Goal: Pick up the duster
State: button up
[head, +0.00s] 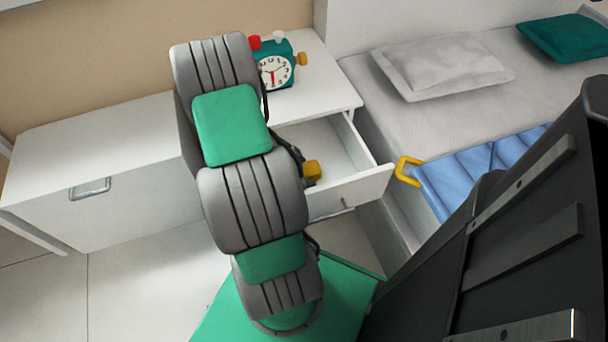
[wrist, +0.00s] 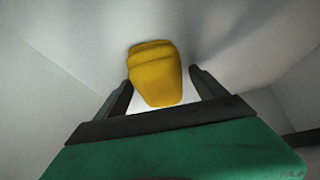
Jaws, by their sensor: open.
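A yellow, rounded block-like piece (head: 312,170), which I take to be the duster, shows inside the open drawer (head: 368,186), partly hidden by my arm. In the wrist view the yellow duster (wrist: 155,73) is straight ahead against a pale surface, its near end lying between the two dark fingers. My gripper (wrist: 160,78) is open, with a finger to each side of the duster and a gap visible on the right. In the head view my gripper is hidden behind my arm.
Drawer walls rise close on both sides in the wrist view. A teal alarm clock (head: 275,70) stands on the white cabinet above the drawer. A bed (head: 440,115) with pillows and a blue item with a yellow handle (head: 408,170) is to the right. A white chest (head: 120,150) stands left.

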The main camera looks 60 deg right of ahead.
jog(key=c, duration=1.6)
